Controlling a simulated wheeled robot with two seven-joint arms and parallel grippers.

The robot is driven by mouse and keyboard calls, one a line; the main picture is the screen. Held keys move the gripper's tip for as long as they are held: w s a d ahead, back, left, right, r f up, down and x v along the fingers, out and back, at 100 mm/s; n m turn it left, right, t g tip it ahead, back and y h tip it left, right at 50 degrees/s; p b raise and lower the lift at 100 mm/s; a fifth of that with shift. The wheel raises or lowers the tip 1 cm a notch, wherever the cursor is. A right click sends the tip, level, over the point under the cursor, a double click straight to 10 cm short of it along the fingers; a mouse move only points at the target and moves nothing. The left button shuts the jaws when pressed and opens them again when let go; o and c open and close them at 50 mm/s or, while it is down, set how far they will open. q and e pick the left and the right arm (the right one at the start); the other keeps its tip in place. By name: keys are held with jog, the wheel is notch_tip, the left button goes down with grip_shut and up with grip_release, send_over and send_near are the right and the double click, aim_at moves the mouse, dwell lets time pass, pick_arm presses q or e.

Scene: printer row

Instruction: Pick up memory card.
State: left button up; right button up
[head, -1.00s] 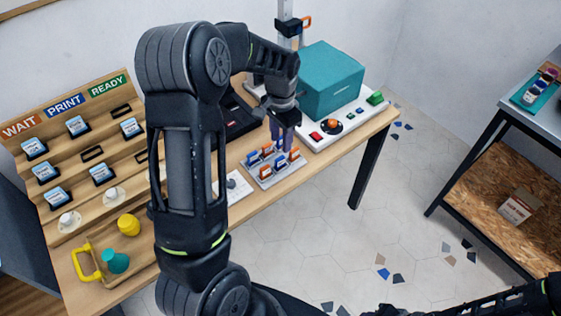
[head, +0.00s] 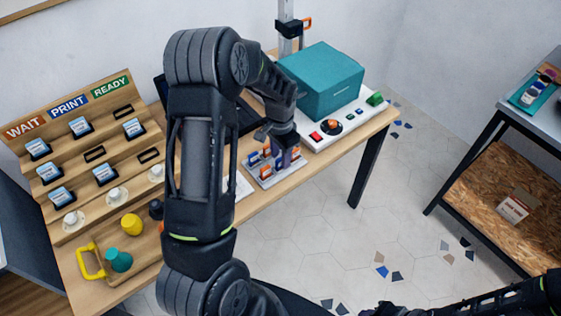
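Small orange and blue memory cards (head: 266,171) stand upright in a light grey rack (head: 267,184) near the front edge of the wooden table. My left gripper (head: 284,158) points down over the rack, with its fingertips among the cards at the right and back side. The fingers overlap the cards, so I cannot tell whether they are open or shut on one. My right arm lies along the bottom right edge of the head view, away from the table. Its gripper is not clear there.
A teal printer box (head: 325,82) stands behind a white panel (head: 340,128) with red and green buttons. At left is a stepped WAIT/PRINT/READY rack (head: 85,150) with blue-labelled pieces and white knobs. A wooden tray (head: 140,250) holds yellow and teal pieces. My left arm hides the table's middle.

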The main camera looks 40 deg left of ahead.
dwell(0.5)
pick_arm(q)
grip_shut()
dwell(0.4)
